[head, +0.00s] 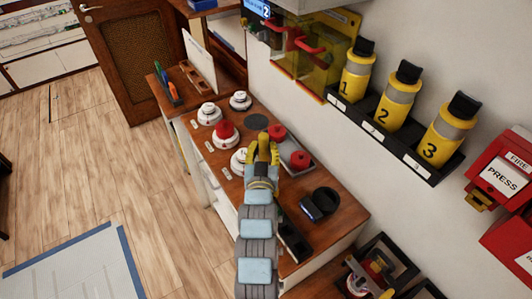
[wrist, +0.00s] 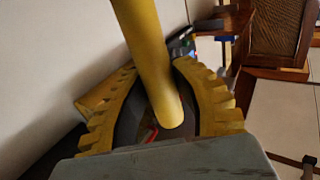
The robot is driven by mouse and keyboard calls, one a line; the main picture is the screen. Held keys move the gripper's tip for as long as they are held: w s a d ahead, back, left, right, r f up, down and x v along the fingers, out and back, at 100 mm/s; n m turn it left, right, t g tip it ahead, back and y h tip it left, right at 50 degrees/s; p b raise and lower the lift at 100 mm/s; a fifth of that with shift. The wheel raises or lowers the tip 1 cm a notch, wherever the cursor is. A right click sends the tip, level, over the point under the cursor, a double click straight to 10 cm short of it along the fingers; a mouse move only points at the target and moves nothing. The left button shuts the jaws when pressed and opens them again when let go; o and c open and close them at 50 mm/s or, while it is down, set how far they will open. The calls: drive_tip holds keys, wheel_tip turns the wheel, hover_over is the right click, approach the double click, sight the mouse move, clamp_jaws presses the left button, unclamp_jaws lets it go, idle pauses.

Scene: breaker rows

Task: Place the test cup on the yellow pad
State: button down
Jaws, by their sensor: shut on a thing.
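My gripper (head: 263,148) has yellow ribbed fingers and is over the wooden cabinet top, among white round devices. In the wrist view my gripper (wrist: 157,80) is shut on a long plain yellow rod (wrist: 148,50), which runs between the fingers and out of the top of the picture. I cannot tell whether this rod is part of the test cup. In the head view the held thing cannot be told apart from the yellow fingers. I cannot make out a yellow pad in either view.
On the cabinet top (head: 335,228) stand several white round devices (head: 208,114), a dark disc (head: 256,121) and a grey tray (head: 309,170) with red pieces. A wall rack (head: 385,145) holds three numbered yellow canisters (head: 398,97). A transparent yellow cover (head: 318,60) is behind.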

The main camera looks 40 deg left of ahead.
drive_tip(key=shift+w+f, duration=0.25)
drive_tip(key=shift+f, duration=1.55)
drive_tip(key=shift+b, duration=0.3)
drive_tip(key=shift+f, duration=0.2)
drive_tip(key=c, duration=0.9)
unclamp_jaws()
drive_tip(key=shift+a, duration=0.1)
